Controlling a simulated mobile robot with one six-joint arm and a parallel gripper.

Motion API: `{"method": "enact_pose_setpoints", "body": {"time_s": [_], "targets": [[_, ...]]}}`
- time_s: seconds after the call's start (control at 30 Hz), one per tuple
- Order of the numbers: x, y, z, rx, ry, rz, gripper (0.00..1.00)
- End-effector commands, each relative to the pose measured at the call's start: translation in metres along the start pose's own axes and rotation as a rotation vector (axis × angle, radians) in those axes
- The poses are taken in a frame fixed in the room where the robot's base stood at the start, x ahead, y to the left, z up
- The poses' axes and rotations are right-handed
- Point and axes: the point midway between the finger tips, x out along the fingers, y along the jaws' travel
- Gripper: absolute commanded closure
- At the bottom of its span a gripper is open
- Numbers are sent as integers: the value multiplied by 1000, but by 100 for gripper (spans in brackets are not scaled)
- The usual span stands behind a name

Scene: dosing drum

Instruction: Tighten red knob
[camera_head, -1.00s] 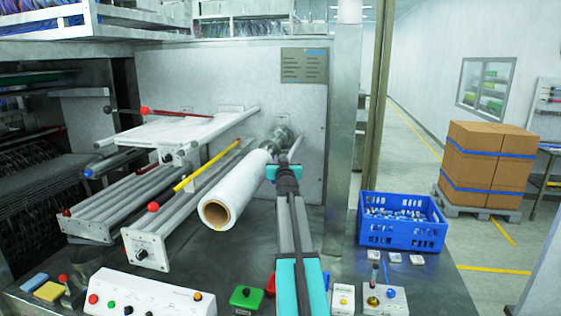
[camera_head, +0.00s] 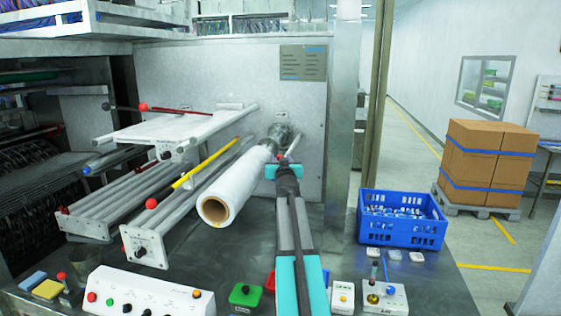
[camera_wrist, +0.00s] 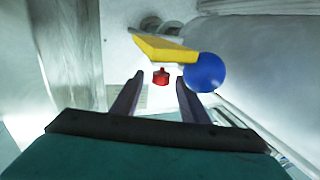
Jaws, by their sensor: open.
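In the wrist view a small red knob (camera_wrist: 161,77) shows ahead, in line with the gap between my fingertips. My gripper (camera_wrist: 160,84) is open, with one dark finger on each side of that line; I cannot tell how much distance is left to the knob. A yellow part (camera_wrist: 166,48) lies just above the knob in the picture, and a blue ball (camera_wrist: 205,72) is close to the right finger. In the head view my gripper (camera_head: 284,171) is right of the white film roll's far end. There I cannot make out the knob clearly.
The white film roll (camera_head: 236,187) lies left of my arm. A grey machine wall (camera_head: 228,85) stands behind. A white control box (camera_head: 150,293) and a green button box (camera_head: 245,295) sit in front. A blue crate (camera_head: 402,233) stands at the right on the dark table.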

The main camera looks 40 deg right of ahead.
Motion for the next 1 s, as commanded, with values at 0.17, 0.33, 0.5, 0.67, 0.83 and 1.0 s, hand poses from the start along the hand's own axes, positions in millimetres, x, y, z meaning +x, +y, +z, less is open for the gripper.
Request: {"method": "enact_pose_setpoints", "body": {"time_s": [0.17,0.33,0.5,0.67,0.83,1.0], "targets": [[-21,0,2,0,1,0,60],[-38,0,3,-1,0,0,60],[-56,0,2,0,0,0,60],[-72,1,3,0,0,0,60],[-90,1,3,-1,-1,1,60],[-105,1,3,-1,-1,1,60]]}}
